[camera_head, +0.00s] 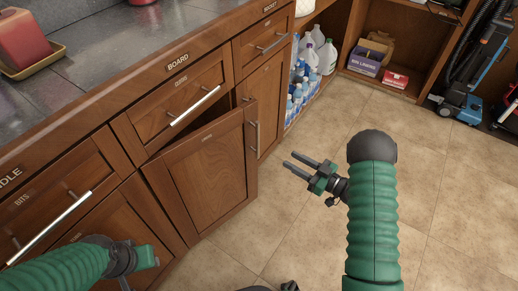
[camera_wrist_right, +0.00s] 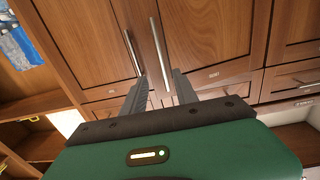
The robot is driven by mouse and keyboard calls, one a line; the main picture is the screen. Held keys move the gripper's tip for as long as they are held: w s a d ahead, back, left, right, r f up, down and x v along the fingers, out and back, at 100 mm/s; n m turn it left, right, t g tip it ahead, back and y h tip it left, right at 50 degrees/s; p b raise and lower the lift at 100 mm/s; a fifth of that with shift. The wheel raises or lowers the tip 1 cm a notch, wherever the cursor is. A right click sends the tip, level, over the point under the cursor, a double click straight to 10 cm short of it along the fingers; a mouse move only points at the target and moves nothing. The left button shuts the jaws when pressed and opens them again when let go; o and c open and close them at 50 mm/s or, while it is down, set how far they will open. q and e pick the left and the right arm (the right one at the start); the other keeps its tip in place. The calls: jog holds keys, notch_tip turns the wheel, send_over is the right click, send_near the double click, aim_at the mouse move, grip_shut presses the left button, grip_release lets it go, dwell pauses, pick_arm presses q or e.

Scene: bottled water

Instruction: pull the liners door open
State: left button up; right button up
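A brown wooden cabinet door (camera_head: 205,175) below the BOARD drawer stands ajar, with a dark gap along its top. Its small label is too small to read, so I cannot tell if it says liners. A vertical metal bar handle (camera_head: 254,137) is at its right edge. My right gripper (camera_head: 289,160) is open and empty, to the right of this handle and apart from it. In the right wrist view, the fingers of the right gripper (camera_wrist_right: 162,80) are spread, with a bar handle (camera_wrist_right: 160,55) showing between and beyond them. My left gripper (camera_head: 140,262) is at the lower left, its fingers mostly hidden.
A closed door (camera_head: 268,118) adjoins on the right. Drawers with bar handles line the counter (camera_head: 120,45). Water bottles (camera_head: 300,85) and jugs stand on a low shelf. A box marked liners (camera_head: 365,62) sits at the back. The tiled floor (camera_head: 310,230) is clear.

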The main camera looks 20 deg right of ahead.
aim_at(258, 152)
jog(key=b+x, duration=0.5)
jog(key=x, duration=0.9)
jog(key=shift+w+a+f+b, duration=0.1)
jog(key=shift+w+a+b, duration=0.1)
jog(key=shift+a+b, duration=0.15)
jog(key=shift+w+a, duration=0.15)
jog(key=shift+w, duration=0.05)
jog(key=shift+c, duration=0.4)
grip_shut()
